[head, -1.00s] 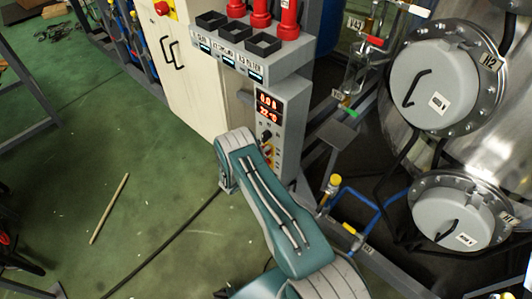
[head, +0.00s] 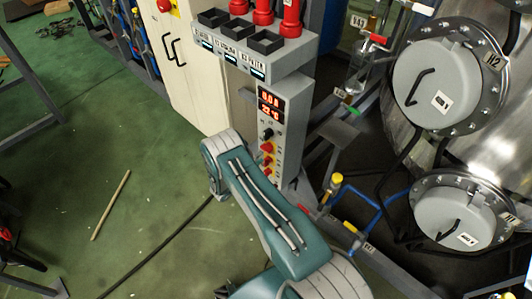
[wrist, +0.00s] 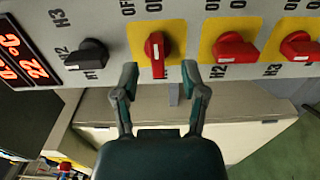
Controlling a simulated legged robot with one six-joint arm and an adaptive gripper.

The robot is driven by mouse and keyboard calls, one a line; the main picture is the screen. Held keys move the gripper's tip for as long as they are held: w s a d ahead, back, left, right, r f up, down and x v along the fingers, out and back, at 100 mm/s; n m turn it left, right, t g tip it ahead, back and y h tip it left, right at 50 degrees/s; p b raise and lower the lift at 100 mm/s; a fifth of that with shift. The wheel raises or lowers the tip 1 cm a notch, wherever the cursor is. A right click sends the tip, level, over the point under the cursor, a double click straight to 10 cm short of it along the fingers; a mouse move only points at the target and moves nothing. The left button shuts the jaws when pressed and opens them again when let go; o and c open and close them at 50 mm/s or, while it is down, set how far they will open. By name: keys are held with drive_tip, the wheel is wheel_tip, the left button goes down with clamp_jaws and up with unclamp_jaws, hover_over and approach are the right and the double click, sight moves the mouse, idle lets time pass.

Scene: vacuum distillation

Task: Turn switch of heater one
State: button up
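The first red switch (wrist: 157,48), on a yellow plate, is at the centre top of the wrist view, its handle pointing across the panel's width with a white mark. Its own label is hidden; the neighbouring red switch (wrist: 235,48) is labelled H2. My gripper (wrist: 159,75) is open and empty, its two fingers on either side of the first switch's lower end. I cannot tell whether they touch it. In the head view, the control panel (head: 283,125) shows a column of red switches (head: 267,147); my arm hides my gripper there.
A black selector knob (wrist: 90,54) marked H1, H2, H3 and a red-lit display (wrist: 22,55) lie left of the switch. A third red switch (wrist: 300,46) is at right. Black trays (head: 265,42) stand above the panel. Steel vessel flanges (head: 437,80) and pipes stand right.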

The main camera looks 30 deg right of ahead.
drive_tip(key=v, duration=0.7)
idle(0.3)
